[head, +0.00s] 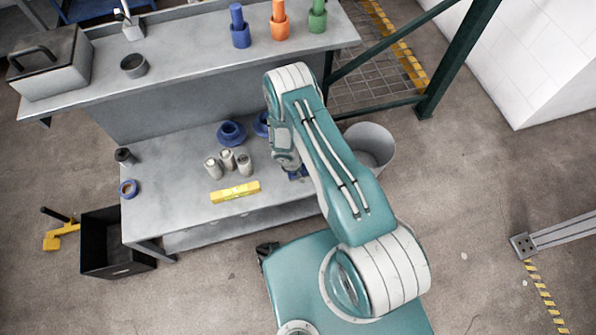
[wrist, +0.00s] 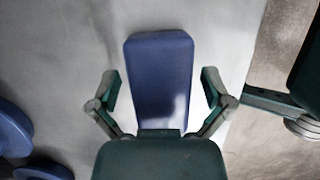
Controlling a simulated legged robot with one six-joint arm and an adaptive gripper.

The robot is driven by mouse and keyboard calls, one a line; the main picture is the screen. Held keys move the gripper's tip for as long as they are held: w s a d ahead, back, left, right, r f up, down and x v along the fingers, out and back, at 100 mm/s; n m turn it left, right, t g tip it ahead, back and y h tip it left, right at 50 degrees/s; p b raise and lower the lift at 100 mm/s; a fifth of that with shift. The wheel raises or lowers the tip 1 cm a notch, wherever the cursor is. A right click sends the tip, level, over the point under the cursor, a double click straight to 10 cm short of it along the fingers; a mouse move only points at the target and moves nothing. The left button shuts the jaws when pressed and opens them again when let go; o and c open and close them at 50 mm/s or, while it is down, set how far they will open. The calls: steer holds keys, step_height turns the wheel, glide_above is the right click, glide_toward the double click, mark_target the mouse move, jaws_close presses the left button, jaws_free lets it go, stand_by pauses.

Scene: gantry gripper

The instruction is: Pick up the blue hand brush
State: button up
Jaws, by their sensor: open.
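The blue hand brush (wrist: 160,60) lies on the grey workbench in the wrist view, its broad blue part pointing away from my gripper. My gripper (wrist: 160,88) is open, with one finger on each side of the brush and a gap on both sides. The near end of the brush is hidden behind the gripper body, and no bristles show. In the head view a small bit of blue (head: 298,174) shows under my arm's end near the bench's right edge. My arm hides most of that spot.
A grey bin (head: 380,140) stands right of the bench. A black crate (head: 102,245) is at left.

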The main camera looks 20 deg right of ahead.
steer(key=shift+f, duration=0.25)
stand_by(0.5)
steer(key=c, duration=1.2)
